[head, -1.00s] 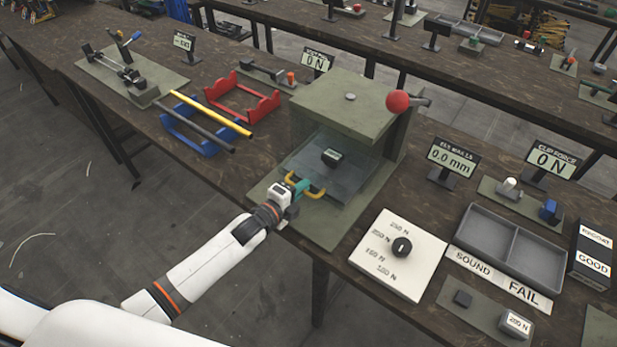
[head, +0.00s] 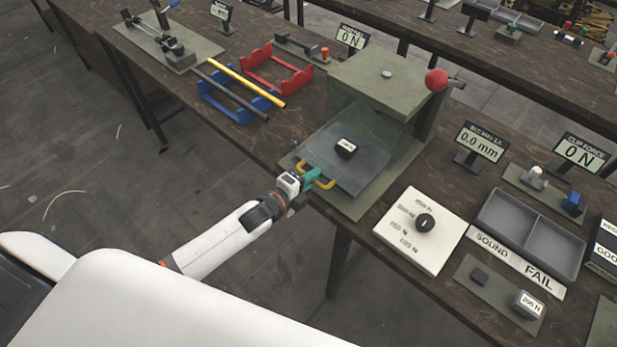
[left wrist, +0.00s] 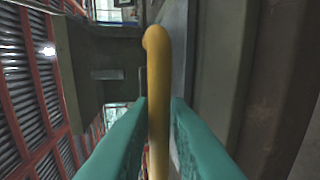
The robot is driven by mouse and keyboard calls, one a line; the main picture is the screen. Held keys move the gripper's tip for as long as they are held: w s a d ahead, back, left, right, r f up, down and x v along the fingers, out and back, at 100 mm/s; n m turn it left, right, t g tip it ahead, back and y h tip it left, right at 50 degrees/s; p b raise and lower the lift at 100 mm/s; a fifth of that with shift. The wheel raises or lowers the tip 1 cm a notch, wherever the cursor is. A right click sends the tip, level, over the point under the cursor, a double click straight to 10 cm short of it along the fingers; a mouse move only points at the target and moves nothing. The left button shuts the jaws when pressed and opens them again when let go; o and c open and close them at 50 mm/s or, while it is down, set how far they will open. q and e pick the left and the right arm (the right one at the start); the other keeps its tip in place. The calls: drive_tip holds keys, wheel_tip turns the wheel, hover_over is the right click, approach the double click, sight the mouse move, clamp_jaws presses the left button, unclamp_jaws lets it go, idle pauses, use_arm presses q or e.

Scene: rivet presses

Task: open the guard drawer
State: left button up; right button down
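The guard drawer (head: 368,168) is a flat grey tray under clear panels at the front of the green press (head: 392,78). It is part way out toward my side, and a small dark block (head: 346,148) with a white label sits on it. A yellow handle (head: 328,184) is on its front edge. My left gripper (head: 313,177) has teal fingers at the middle of this handle. In the left wrist view, the handle (left wrist: 157,75) runs between both fingers, which close against its sides. My right gripper is not in view.
A white dial plate (head: 420,232) lies right of the press, with a grey two-part tray (head: 530,235) beyond. Blue (head: 232,105) and red (head: 275,72) racks stand to the left. The floor in front is clear.

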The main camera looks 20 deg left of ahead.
use_arm(q)
drive_tip(key=shift+s, duration=0.2)
drive_tip(key=b+v, duration=0.2)
drive_tip(key=v, duration=0.9)
drive_tip(key=shift+s, duration=0.3)
drive_tip(key=shift+a+r, duration=0.1)
drive_tip(key=shift+a, duration=0.05)
drive_tip(key=s+a+f+n+g+y, duration=0.2)
drive_tip(key=s+f+n, duration=0.15)
drive_tip(key=f, duration=0.65)
drive_tip(key=s+a+f+n+g+y, duration=0.1)
drive_tip(key=s+a+f+n+g, duration=0.2)
drive_tip(key=f, duration=0.7)
drive_tip(key=s+a+f+n+g+y, duration=0.15)
drive_tip(key=s+f+n, duration=0.3)
drive_tip(key=f, duration=0.45)
drive_tip(key=s+d+f+n+g, duration=0.2)
drive_tip(key=s+f+n, duration=0.1)
drive_tip(key=s+f, duration=0.2)
drive_tip(key=s+d+f+n+g, duration=0.2)
drive_tip(key=s+f, duration=0.3)
drive_tip(key=s, duration=0.5)
drive_tip(key=s+d+f+n+g, duration=0.2)
drive_tip(key=s+f, duration=0.3)
drive_tip(key=s, duration=0.3)
drive_tip(key=shift+d+f+n+g+y, duration=0.15)
drive_tip(key=shift+n+g+y, duration=0.35)
drive_tip(key=shift+n, duration=0.3)
